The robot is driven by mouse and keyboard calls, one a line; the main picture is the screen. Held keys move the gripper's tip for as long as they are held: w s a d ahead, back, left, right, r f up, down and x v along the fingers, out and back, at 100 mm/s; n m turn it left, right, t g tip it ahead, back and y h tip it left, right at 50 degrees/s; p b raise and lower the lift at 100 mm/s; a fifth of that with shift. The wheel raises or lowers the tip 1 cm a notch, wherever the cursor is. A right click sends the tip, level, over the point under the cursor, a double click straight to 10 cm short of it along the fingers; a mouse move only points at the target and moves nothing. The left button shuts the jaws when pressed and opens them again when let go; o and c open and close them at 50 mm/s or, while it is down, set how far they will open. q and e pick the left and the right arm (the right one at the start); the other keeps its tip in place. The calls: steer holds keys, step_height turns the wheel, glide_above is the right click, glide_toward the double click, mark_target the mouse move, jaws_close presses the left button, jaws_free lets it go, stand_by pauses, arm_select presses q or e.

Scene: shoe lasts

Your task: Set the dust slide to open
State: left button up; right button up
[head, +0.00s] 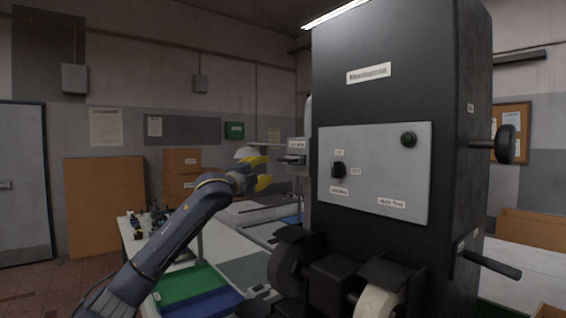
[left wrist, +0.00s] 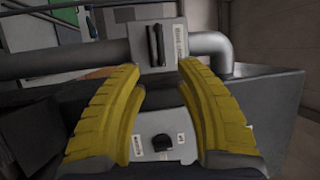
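The dust slide appears to be the small grey labelled box with a dark handle (head: 294,159) on the left side of the black machine. In the left wrist view, a grey plate with a dark upright handle (left wrist: 155,45) on a pipe looks like the same slide, beyond my fingertips. My left gripper (head: 266,172) has yellow fingers and is just left of the slide, apart from it in the head view. In the left wrist view the fingers (left wrist: 163,70) are spread with nothing held between them. My right gripper is not in view.
The black machine (head: 390,95) carries a light panel with a black knob (head: 338,170) and a green button (head: 408,139). Grinding wheels (head: 378,302) stick out low in front. A bench with green (head: 190,283) and blue (head: 205,304) trays lies below my left arm.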

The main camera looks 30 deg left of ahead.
mark_target(282, 161)
arm_select(q)
steer(key=w, duration=0.4)
steer(key=w+r, duration=0.1)
steer(key=w, duration=0.3)
steer(key=w+r, duration=0.1)
steer(key=w, duration=0.3)
steer(key=shift+w+a, duration=0.25)
steer(key=shift+w, duration=0.15)
jaws_close()
